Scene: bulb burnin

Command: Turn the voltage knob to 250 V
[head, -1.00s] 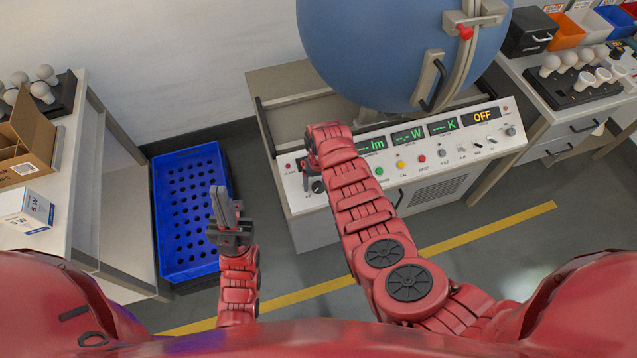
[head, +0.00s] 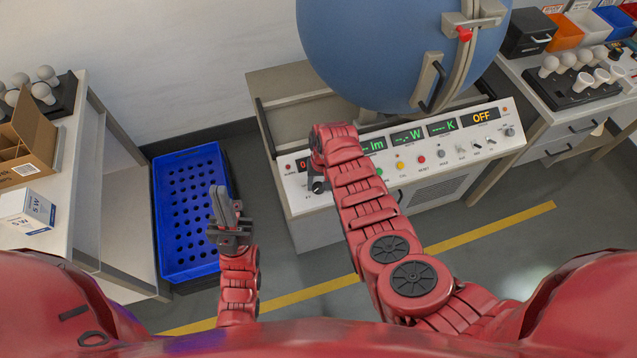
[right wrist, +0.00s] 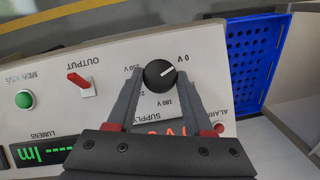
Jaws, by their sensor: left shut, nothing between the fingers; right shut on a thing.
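The voltage knob (right wrist: 159,76) is black and round, on the white sloped panel (right wrist: 215,52) of the console. In the right wrist view its white pointer line points toward the 0 V mark; the 180 V and 250 V marks are also legible. My right gripper (right wrist: 160,80) has one finger on each side of the knob and is shut on it. In the head view my right gripper (head: 317,178) is at the panel's left end, mostly hidden by its arm. My left gripper (head: 223,197) is shut and empty, pointing up in front of the blue crate.
A red OUTPUT switch (right wrist: 78,80) and a green button (right wrist: 25,99) are beside the knob. A blue sphere (head: 395,50) stands behind the panel. A blue crate (head: 165,215) is on the floor at left. Tables with bulbs stand on both sides.

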